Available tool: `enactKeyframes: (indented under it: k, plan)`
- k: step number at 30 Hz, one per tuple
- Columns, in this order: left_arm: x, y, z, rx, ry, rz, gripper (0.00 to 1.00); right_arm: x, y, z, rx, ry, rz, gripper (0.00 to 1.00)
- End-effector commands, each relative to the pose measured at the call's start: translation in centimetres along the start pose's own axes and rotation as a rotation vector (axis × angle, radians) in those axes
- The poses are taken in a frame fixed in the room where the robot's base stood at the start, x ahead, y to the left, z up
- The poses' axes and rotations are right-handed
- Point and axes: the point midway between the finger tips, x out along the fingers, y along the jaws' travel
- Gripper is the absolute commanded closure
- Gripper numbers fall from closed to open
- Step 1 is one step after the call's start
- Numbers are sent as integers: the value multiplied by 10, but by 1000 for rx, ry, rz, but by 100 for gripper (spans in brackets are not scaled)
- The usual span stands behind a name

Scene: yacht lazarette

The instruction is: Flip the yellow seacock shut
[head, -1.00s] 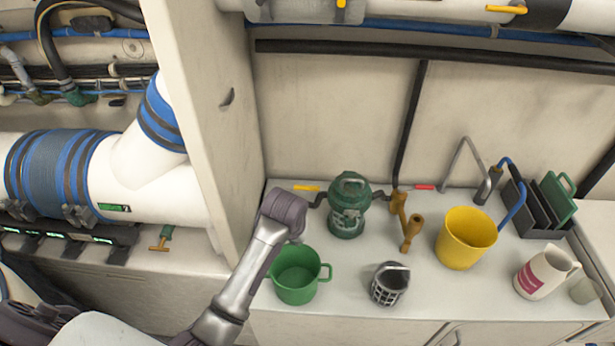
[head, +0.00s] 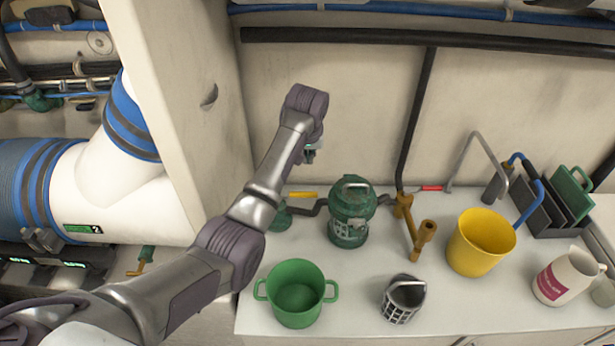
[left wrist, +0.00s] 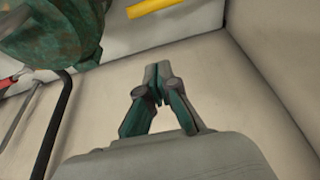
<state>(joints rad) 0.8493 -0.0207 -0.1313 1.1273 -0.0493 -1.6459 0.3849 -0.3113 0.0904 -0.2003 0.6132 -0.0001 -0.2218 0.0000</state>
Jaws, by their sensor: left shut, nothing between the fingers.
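The yellow seacock handle (head: 303,195) is a short yellow bar at the back of the white counter, against the wall and left of the green strainer (head: 350,212). It lies sideways in the head view. My left gripper (head: 309,158) is above the yellow handle in that view, apart from it, shut and empty. In the left wrist view my left gripper (left wrist: 152,72) has its fingertips together. The yellow handle (left wrist: 150,8) shows at the top edge there, partly cut off, beside the green strainer (left wrist: 58,30). My right gripper is not in view.
A red handle (head: 433,188) is at the back, right of the strainer. A green pot (head: 295,310), grey basket (head: 403,300) and yellow bucket (head: 480,242) stand in front and to the right. A tall white panel (head: 185,90) rises at the left.

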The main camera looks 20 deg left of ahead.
Motion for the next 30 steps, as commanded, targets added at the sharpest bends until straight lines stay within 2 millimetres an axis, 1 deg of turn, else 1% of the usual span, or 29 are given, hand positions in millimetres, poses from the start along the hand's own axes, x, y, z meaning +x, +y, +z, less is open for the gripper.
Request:
enactKeyframes:
  k: [5,9,12,19,20,21,22,30]
  plan:
    - [23,-1,1,0,-5,-2,100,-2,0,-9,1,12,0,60]
    - [52,-1,2,1,-6,-2,100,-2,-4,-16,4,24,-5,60]
    - [69,-1,1,1,-4,-2,100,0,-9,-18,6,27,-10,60]
    - [97,0,1,1,-3,-2,100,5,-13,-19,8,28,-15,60]
    - [100,0,1,1,-2,-1,100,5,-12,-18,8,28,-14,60]
    - [96,0,5,2,-2,0,100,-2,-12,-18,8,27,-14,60]
    - [95,0,8,2,-1,0,100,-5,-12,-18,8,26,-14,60]
    - [91,-1,32,0,-1,0,100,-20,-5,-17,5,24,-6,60]
